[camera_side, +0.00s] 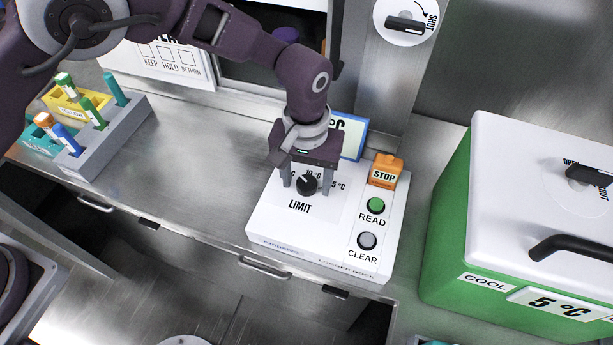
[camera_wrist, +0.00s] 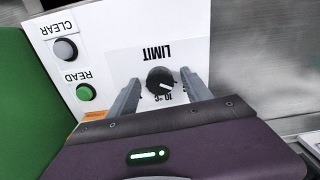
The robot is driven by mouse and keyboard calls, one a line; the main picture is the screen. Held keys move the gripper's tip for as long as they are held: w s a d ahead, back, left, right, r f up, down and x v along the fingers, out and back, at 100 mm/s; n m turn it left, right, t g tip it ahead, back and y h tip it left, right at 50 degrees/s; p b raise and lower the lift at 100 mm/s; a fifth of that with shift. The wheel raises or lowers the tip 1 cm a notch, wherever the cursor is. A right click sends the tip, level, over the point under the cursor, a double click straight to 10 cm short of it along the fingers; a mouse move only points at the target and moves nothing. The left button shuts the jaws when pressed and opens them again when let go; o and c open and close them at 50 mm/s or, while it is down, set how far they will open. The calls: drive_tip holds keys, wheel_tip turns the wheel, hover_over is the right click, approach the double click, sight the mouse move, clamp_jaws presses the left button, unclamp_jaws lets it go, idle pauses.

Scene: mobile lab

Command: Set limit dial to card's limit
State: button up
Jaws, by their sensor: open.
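The limit dial (camera_side: 307,185) is a round black knob on the white panel (camera_side: 280,225), above the word LIMIT. Marks around it are partly hidden by my gripper; a 10 °C and a 5 °C mark show in part. In the wrist view the dial (camera_wrist: 160,80) has a white pointer line, seen upside down, toward the 10 mark side. My gripper (camera_side: 306,188) is above the panel, its two fingers open on either side of the dial, with gaps to it. A card (camera_side: 349,137) with a blue edge and a partly hidden °C value stands behind the panel.
On the panel are a green READ button (camera_side: 376,205), a grey CLEAR button (camera_side: 367,240) and an orange STOP block (camera_side: 385,170). A green cool box (camera_side: 450,220) stands right. A grey rack (camera_side: 110,135) with coloured tubes stands left. Bare steel counter lies between.

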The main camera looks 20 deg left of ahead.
sight(307, 182)
wheel_tip(307, 182, up, 7)
drive_tip(key=shift+r, duration=0.1)
idle(0.5)
drive_tip(key=s+a+r+t+h, duration=0.1)
drive_tip(key=s+a+r, duration=0.2)
drive_tip(key=a+r, duration=0.65)
drive_tip(key=s+a+r+t, duration=0.1)
drive_tip(key=s+a+r, duration=0.2)
drive_tip(key=a+r, duration=0.6)
drive_tip(key=s+a+t, duration=0.1)
drive_tip(key=s+a, duration=0.4)
drive_tip(key=s, duration=0.3)
drive_tip(key=s+a+m+t+y, duration=0.1)
drive_tip(key=s+a+t, duration=0.1)
drive_tip(key=s+a, duration=0.3)
drive_tip(key=s, duration=0.3)
drive_tip(key=shift+s+r+t, duration=0.3)
drive_tip(key=shift+s, duration=0.1)
idle(1.1)
